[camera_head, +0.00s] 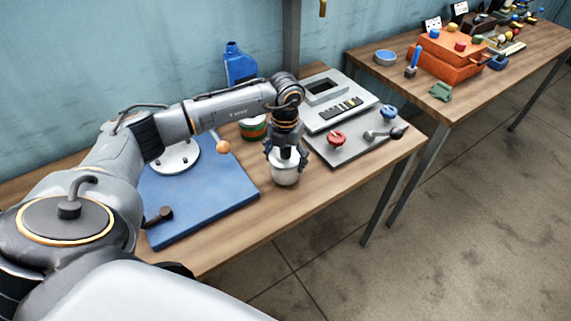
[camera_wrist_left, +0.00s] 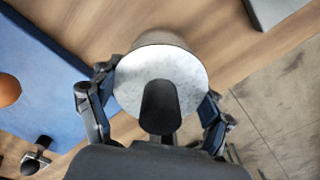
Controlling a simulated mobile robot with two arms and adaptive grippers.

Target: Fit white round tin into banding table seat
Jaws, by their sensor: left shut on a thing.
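My left gripper (camera_head: 286,158) is shut on the white round tin (camera_head: 286,175), near the front edge of the wooden table. In the left wrist view the tin's pale round top (camera_wrist_left: 190,75) shows between the two fingers (camera_wrist_left: 160,108), with a dark knob (camera_wrist_left: 160,105) in front of it. I cannot tell whether the tin touches the table. A white round disc (camera_head: 178,157) with dark holes, possibly the banding table seat, lies on the blue mat (camera_head: 215,195) left of the gripper, partly hidden by my arm. My right gripper is not in view.
An orange ball (camera_head: 223,146) and a dark-handled part (camera_head: 158,216) are on the blue mat. A green and orange tin (camera_head: 253,130) and a blue bottle (camera_head: 240,65) stand behind. A grey panel (camera_head: 345,148) with red and blue knobs lies right.

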